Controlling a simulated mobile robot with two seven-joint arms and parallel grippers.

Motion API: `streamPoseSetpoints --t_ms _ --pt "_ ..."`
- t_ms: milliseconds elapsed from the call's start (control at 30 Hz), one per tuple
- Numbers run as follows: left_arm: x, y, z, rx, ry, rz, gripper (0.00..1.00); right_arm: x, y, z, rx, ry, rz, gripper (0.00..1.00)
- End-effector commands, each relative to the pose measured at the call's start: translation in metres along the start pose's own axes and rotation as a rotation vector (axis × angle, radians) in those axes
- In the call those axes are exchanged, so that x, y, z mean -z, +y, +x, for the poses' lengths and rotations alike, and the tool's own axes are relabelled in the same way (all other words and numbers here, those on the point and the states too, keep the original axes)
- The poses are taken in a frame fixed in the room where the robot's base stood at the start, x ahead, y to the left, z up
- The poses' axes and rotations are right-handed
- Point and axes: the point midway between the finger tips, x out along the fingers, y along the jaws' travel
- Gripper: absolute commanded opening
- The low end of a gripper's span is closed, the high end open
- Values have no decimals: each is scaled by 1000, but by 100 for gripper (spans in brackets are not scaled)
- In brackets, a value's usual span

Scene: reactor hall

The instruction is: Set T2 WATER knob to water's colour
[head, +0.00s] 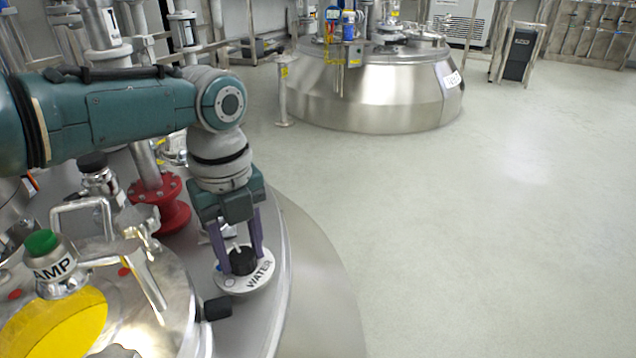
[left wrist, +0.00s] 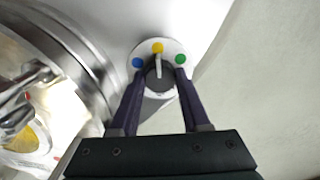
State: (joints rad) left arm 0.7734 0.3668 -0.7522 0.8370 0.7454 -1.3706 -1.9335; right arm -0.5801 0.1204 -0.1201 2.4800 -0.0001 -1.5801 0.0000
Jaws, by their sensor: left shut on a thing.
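The WATER knob (head: 243,263) is black and sits on a round white plate (head: 248,284) lettered WATER, on the steel vessel lid. In the left wrist view the knob (left wrist: 159,78) has a white pointer that points at the yellow dot (left wrist: 157,47). A blue dot (left wrist: 138,62) lies left of it and a green dot (left wrist: 180,59) right of it. My left gripper (head: 240,266) comes down from above, its two purple fingers shut on the knob's sides. The fingers hide part of the knob and plate. My right gripper is out of view.
A green-topped AMP button (head: 41,243) and a yellow disc (head: 55,325) are at lower left. A red flange (head: 160,205) stands behind my left wrist. A black handle (head: 216,308) is close to the plate. A second steel vessel (head: 370,95) stands behind; floor at right is clear.

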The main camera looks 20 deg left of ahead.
Motion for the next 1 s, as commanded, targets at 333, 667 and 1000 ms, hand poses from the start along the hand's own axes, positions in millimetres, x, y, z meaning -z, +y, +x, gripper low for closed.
streamPoseSetpoints --t_ms 333,667,1000 --pt "0 0 -1 1 1 -1 69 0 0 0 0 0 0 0" --pt "0 0 -2 0 0 -1 76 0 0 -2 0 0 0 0" --pt "0 0 -65 2 -1 0 76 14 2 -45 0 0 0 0"
